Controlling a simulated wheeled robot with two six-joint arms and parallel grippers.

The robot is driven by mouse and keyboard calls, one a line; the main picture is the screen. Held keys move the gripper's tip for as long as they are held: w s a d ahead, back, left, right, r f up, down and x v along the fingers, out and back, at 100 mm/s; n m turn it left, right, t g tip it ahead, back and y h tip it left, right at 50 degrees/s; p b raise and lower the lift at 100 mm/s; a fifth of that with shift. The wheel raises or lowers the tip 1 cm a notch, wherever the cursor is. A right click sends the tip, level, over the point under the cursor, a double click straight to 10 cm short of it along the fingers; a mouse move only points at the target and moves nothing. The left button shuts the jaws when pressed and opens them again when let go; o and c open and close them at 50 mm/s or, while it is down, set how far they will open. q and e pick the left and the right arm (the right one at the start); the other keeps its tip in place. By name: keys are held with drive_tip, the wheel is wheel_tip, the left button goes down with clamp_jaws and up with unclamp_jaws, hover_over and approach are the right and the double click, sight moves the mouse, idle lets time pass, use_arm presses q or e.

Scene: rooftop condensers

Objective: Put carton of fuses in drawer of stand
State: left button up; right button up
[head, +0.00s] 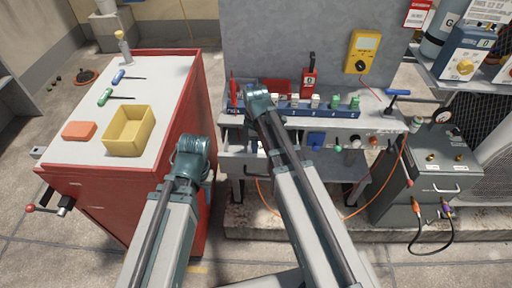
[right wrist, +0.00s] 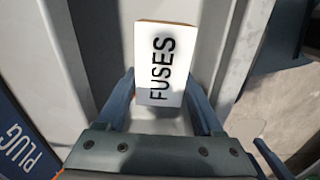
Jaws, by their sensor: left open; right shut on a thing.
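The carton of fuses (right wrist: 163,65) is a white box with black lettering in the right wrist view. My right gripper (right wrist: 168,108) is shut on it, one blue finger on each side. Pale walls flank the carton, like the inside of a drawer; I cannot tell if it touches the bottom. In the head view the grey stand (head: 375,122) is at the middle, and its drawer (head: 233,150) appears pulled out beneath my right arm. That arm hides the carton there. My left gripper (head: 194,150) is beside the red cabinet, empty; its fingertips are hardly visible.
The red cabinet (head: 180,190) on the left carries a yellow bin (head: 129,131), an orange block (head: 79,131) and screwdrivers. A rack of coloured parts (head: 315,109) stands on the stand. A grey box with cables (head: 425,180) is at right. An orange cord hangs below the stand.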

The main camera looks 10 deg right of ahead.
drive_tip(key=shift+f, duration=0.4)
drive_tip(key=o, duration=1.4)
drive_tip(key=shift+r, duration=0.1)
wheel_tip(320, 180, up, 14)
drive_tip(key=p, duration=1.3)
drive_tip(key=shift+p, duration=0.3)
